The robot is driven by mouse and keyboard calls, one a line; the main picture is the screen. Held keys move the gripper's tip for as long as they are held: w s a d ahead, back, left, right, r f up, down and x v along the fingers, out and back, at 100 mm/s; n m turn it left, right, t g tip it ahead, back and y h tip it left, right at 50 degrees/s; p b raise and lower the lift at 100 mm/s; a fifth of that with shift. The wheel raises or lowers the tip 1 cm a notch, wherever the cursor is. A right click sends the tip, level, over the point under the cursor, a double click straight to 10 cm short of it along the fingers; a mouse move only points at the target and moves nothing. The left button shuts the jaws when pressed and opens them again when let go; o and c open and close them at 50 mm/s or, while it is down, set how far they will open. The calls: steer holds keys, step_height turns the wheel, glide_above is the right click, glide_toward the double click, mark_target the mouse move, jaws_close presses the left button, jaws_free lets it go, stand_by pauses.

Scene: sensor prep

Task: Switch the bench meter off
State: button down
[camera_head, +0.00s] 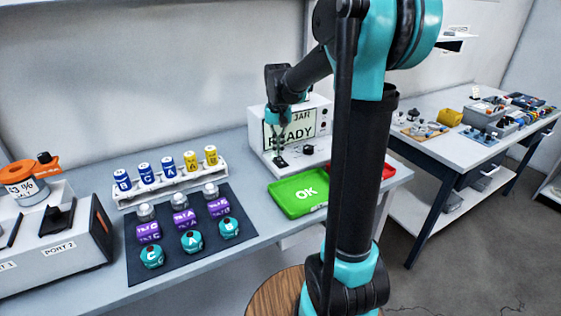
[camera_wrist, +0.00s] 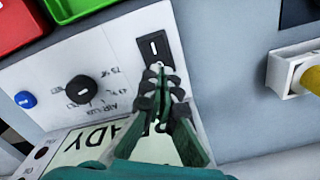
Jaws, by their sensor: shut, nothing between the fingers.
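The bench meter (camera_head: 258,153) is a white box with a lit display reading "JAR READY" at the back of the bench. Its black rocker switch (camera_wrist: 153,46), with a white bar mark, is on the sloped front panel; the switch also shows small in the head view (camera_head: 281,162). My gripper (camera_wrist: 158,72) is shut and empty, with its tips at the switch's lower edge in the wrist view. I cannot tell whether they touch it. In the head view my gripper (camera_head: 279,150) points down at the panel, in front of the display.
A black knob (camera_wrist: 81,89) and a blue button (camera_wrist: 25,99) share the panel. A green "OK" tray (camera_head: 300,205) and a red tray (camera_head: 388,171) lie in front. A white rack (camera_head: 160,192) with labelled cells stands left, beside a dark mat (camera_head: 180,271) of jars.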

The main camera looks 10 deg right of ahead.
mark_target(279, 158)
steer(key=shift+f, duration=1.05)
stand_by(0.4)
steer(key=shift+r, duration=3.55)
